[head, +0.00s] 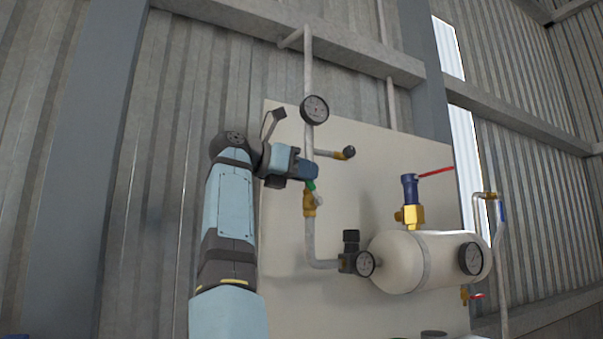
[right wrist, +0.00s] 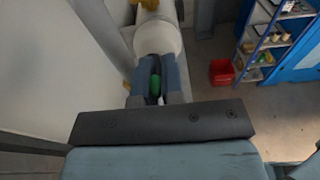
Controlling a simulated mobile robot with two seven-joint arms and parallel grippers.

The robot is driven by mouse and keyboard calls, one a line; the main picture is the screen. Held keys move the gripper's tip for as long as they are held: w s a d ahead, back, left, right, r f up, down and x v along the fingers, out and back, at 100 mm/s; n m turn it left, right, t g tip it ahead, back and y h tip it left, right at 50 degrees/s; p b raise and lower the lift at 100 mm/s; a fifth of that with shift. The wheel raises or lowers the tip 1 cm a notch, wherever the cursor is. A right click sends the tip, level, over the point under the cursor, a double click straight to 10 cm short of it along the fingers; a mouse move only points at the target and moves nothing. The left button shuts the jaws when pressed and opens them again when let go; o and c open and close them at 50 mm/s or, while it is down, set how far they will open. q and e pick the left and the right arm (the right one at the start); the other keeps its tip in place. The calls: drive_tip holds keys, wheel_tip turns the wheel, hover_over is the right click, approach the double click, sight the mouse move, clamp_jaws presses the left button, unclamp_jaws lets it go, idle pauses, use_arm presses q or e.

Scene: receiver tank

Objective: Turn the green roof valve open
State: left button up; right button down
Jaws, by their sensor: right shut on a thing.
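The green valve handle (head: 311,186) sits on a brass valve body (head: 309,203) in the white vertical pipe on the panel. My right gripper (head: 308,174) reaches it from the left and is shut on the handle; its fingers hide most of it. In the right wrist view the green handle (right wrist: 155,86) shows between the two blue-grey fingers (right wrist: 156,80). The exact angle of the handle is hard to tell. My left gripper is not in view.
A round gauge (head: 314,109) is on the pipe above the gripper. A capped brass side branch (head: 342,153) is close to its right. A cream tank (head: 425,258) with gauges is lower right. Shelves (right wrist: 275,40) and a red bin (right wrist: 222,72) stand away on the floor.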

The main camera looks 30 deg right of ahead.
drive_tip(key=shift+d+r+y, duration=0.1)
drive_tip(key=shift+d+y, duration=0.2)
drive_tip(key=shift+y, duration=0.4)
drive_tip(key=c, duration=1.2)
unclamp_jaws()
drive_tip(key=shift+d, duration=0.1)
drive_tip(key=shift+c, duration=0.2)
drive_tip(key=v, duration=1.3)
drive_tip(key=shift+a, duration=0.4)
drive_tip(key=shift+r, duration=0.1)
